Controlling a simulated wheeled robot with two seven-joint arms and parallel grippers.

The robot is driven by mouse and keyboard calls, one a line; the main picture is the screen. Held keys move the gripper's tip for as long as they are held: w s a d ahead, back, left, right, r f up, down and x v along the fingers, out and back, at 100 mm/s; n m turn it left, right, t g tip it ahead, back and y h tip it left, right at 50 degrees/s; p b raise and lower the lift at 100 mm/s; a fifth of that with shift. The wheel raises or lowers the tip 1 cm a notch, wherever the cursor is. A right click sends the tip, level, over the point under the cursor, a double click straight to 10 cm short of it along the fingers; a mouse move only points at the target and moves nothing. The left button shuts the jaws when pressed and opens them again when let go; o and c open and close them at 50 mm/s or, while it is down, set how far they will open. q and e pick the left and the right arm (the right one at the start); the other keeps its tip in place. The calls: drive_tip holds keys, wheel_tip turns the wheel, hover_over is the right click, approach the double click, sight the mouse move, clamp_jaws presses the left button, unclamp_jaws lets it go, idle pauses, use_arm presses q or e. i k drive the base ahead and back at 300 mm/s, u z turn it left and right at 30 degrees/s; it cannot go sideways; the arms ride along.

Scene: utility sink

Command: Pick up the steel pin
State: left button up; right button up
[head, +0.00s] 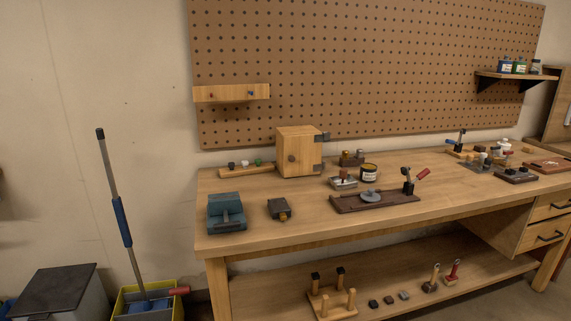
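I cannot make out a steel pin for certain; at this distance the small parts on the workbench (310,222) are too small to tell. A dark board (345,205) on the bench carries a grey disc (370,196) and a black upright piece (408,184) with a red-tipped part leaning off it. A small tray-like item (342,182) with grey parts sits behind it, next to a dark jar (369,172). Neither of my grippers shows in the head view.
A blue block (226,216), a small dark block (279,209) and a wooden box (297,153) stand on the left half of the bench. More small items crowd its right end. A lower shelf (290,302) holds pegs. A mop (120,215) stands in a yellow bucket (122,306).

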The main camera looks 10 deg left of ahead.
sight(359, 152)
drive_tip(key=z, duration=1.25)
drive_tip(key=i, duration=0.95)
drive_tip(key=z, duration=0.2)
